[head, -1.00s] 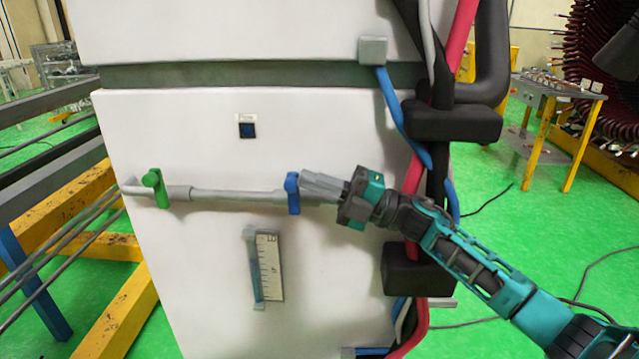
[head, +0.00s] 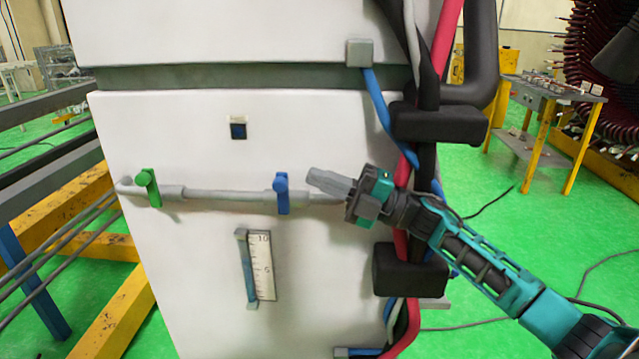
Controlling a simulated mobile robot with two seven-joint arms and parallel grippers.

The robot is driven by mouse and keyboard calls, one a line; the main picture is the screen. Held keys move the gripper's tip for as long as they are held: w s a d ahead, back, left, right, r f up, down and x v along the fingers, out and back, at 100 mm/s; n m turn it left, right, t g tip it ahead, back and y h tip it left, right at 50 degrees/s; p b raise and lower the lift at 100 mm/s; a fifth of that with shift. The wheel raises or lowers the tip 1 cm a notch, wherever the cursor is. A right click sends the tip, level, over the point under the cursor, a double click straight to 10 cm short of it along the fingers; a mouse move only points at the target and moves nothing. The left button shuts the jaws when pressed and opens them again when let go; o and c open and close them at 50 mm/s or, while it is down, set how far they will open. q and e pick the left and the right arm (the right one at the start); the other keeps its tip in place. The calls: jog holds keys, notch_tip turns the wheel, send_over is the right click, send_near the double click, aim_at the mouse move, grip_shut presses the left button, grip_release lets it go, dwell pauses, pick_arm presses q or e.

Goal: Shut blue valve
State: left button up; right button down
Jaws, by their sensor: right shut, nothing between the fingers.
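The blue valve (head: 282,193) sits on a grey horizontal pipe (head: 230,195) across the front of a white cabinet (head: 190,260). Its handle stands upright, across the pipe. A green valve (head: 149,187) is on the same pipe to the left, also with its handle upright. My right gripper (head: 312,178) is shut and empty. Its fingertips point left, a short gap to the right of the blue valve's handle, and do not appear to touch it. My left gripper is not in view.
A level gauge (head: 263,265) is mounted below the pipe, and a small dark blue switch (head: 238,130) is above it. Red hose (head: 447,40) and black brackets (head: 440,123) run down the cabinet's right side, close to my right arm.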

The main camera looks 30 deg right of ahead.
jog(key=s+d+r+b, duration=0.1)
jog(key=s+d, duration=0.4)
jog(key=d, duration=0.3)
jog(key=shift+s+d+r, duration=0.2)
jog(key=shift+s+r, duration=0.15)
jog(key=shift+s, duration=0.05)
jog(key=s+a+f+m+t+h, duration=0.1)
jog(key=a+f+m+t+h, duration=0.2)
jog(key=f+m+h, duration=0.5)
jog(key=s+a+f+m+t+h, duration=0.2)
jog(key=a+f+m+h, duration=0.2)
jog(key=f+m, duration=0.85)
jog(key=s+a+f+m+g+h, duration=0.1)
jog(key=s+a+f+m+g, duration=0.1)
jog(key=s+f, duration=0.4)
jog(key=s+a+f+m+g+h, duration=0.2)
jog(key=s+a+f, duration=0.5)
jog(key=f, duration=0.4)
jog(key=m+g, duration=0.1)
jog(key=g, duration=0.1)
jog(key=shift+s+a+f+m+g+h, duration=0.2)
jog(key=shift+a+m+g+h, duration=0.1)
jog(key=shift+m+g, duration=0.1)
